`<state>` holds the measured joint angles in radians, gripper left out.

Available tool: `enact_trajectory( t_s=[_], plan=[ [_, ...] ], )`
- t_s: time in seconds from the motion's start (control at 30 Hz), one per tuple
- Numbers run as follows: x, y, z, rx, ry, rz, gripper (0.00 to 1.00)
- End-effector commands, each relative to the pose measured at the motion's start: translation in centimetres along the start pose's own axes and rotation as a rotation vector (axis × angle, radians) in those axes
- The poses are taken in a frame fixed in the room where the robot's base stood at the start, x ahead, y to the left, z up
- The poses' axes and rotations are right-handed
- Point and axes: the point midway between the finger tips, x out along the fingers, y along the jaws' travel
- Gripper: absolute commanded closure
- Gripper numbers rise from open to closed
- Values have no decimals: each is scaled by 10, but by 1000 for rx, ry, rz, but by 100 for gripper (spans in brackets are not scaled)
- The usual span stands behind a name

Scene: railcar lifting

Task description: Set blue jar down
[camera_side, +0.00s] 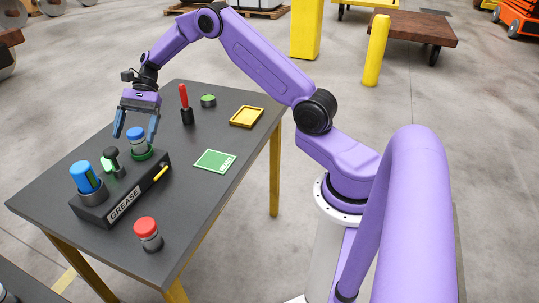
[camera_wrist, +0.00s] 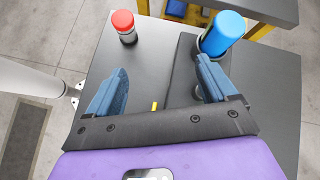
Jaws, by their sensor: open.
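The blue-lidded jar (camera_side: 136,133) stands upright at a green ring (camera_side: 143,155) by the back edge of the black box marked GREASE (camera_side: 124,204). My gripper (camera_side: 134,139) is above it, pointing down, with blue fingers apart on either side of the jar's lid in the side view. I cannot tell whether a finger touches it. In the wrist view my gripper (camera_wrist: 160,84) is open, and the jar does not show between the fingers.
A tall blue canister (camera_side: 86,177) sits in a grey cup on the box, with a black knob (camera_side: 112,158) beside it. A red-lidded jar (camera_side: 147,232), red-handled tool (camera_side: 185,103), green disc (camera_side: 208,101), yellow tray (camera_side: 246,117) and green card (camera_side: 214,162) are on the dark table (camera_side: 200,205).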

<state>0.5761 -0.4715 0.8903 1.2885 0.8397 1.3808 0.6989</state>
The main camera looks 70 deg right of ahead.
Motion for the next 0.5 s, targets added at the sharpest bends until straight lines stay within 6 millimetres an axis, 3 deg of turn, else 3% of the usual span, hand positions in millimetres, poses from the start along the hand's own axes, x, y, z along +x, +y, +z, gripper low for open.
enact_trajectory(
  t_s=[0.03, 0.2, 0.5],
  plan=[
    [11, 9, 26, -83, 31, 59, 15],
    [44, 53, 92, -371, 124, 252, 15],
    [71, 164, 173, -948, 233, 570, 15]
  ],
)
